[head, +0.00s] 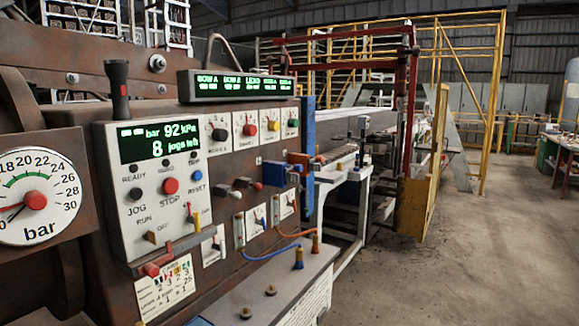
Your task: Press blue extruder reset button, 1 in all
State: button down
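The blue reset button (197,176) is a small round button on the front of the light grey control panel (118,225), with the label RESET below it. To its left on the same panel are the red stop button (170,186) and the black jog button (137,194). The green display (158,142) above them reads "bar 92 kPa" and "8 jogs left". Nothing covers the blue button. My gripper does not show in the head view.
A black lever (118,90) stands above the panel. A pressure dial (38,188) is at the left. A red lever handle (158,262) juts out below the panel. A ledge (262,295) with pegs and cables lies lower right. Open floor (470,270) extends at the right.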

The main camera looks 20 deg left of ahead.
aim_at(197, 175)
jog(key=u, duration=0.5)
jog(key=i, duration=1.15)
jog(key=u, duration=0.9)
